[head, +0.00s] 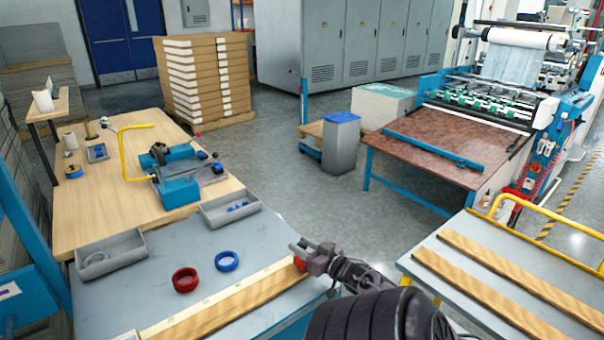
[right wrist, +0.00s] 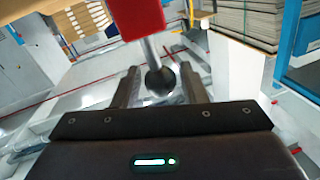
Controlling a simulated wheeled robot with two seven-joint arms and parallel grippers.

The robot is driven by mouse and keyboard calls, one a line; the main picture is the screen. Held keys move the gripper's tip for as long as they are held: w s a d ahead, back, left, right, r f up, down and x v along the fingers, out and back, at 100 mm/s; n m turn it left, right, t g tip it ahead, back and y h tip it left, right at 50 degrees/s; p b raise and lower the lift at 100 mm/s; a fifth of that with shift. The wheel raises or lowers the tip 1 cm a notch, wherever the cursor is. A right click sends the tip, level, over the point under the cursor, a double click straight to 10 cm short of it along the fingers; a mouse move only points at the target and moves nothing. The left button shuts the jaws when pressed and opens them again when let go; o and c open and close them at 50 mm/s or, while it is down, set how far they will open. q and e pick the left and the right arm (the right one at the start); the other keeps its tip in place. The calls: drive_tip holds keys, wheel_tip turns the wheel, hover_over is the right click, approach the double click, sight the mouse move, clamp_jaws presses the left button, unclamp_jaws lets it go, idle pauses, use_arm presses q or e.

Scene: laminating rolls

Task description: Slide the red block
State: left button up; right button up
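The red block (head: 300,263) sits at the right end of a pale wooden strip (head: 215,298) on the grey table. In the right wrist view the red block (right wrist: 140,17) shows at the top, with a metal rod and a dark ball knob (right wrist: 160,80) sticking out of it. My right gripper (head: 309,250) is at the block's right side. In the right wrist view its fingers (right wrist: 158,84) stand either side of the knob, with small gaps showing, so it looks open. My left gripper is not in view.
A red ring (head: 185,280) and a blue ring (head: 227,261) lie on the grey table behind the strip. Grey trays (head: 112,252) stand near its back edge. A second table (head: 440,242) with wooden strips is at the right, across a gap.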

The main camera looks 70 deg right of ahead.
drive_tip(key=shift+o, duration=0.8)
drive_tip(key=shift+s+a+f, duration=0.1)
drive_tip(key=shift+s, duration=0.15)
drive_tip(key=b+v, duration=0.1)
drive_tip(key=v, duration=0.6)
drive_tip(key=shift+s+a, duration=0.1)
drive_tip(key=shift+s, duration=0.05)
